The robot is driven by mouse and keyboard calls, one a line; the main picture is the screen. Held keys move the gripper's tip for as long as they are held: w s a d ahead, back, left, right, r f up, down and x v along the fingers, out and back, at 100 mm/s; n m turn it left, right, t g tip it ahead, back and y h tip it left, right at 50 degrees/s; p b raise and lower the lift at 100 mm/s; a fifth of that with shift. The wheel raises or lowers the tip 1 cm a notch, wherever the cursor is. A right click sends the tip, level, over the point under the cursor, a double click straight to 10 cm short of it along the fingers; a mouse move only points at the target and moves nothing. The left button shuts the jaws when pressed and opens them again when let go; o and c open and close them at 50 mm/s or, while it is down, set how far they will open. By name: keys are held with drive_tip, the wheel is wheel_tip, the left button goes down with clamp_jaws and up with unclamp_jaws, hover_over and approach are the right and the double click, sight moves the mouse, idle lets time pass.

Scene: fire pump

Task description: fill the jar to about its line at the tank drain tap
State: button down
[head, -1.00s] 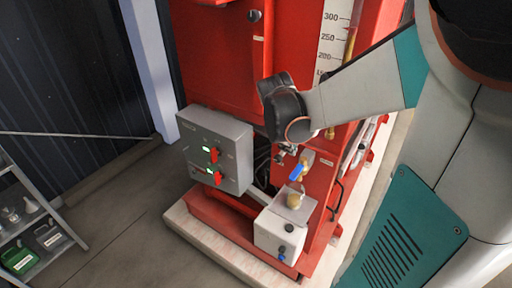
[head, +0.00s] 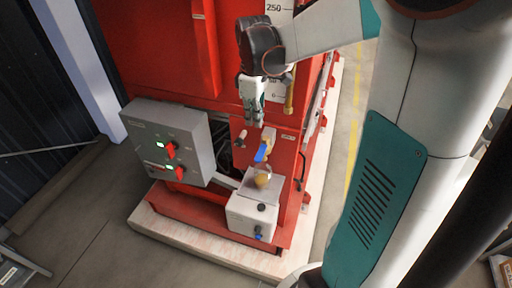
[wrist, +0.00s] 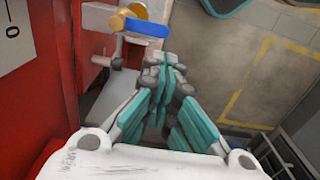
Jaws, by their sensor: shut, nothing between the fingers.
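The tank drain tap has a blue lever (head: 263,151) on the red cabinet's front. In the wrist view the lever (wrist: 145,28) lies roughly level across the picture, beside the brass tap body (wrist: 121,18). A small clear jar (head: 262,179) with amber content stands on the white box below the tap. Its line and exact level are too small to read. The jar does not show in the wrist view. My gripper (head: 254,123) points down, shut and empty, above and slightly left of the lever. In the wrist view its fingertips (wrist: 168,60) are apart from the lever.
A grey control box (head: 168,143) with red switches stands left of the tap. A brass-coloured tube (head: 290,96) stands right of my gripper. Bare floor lies left and right.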

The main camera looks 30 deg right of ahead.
sight(261, 153)
wheel_tip(261, 153, down, 14)
drive_tip(key=b, duration=0.1)
drive_tip(key=shift+b, duration=0.3)
idle(0.5)
drive_tip(key=shift+s+a+f+b, duration=0.1)
drive_tip(key=shift+a+f+b, duration=0.1)
drive_tip(key=shift+b, duration=0.15)
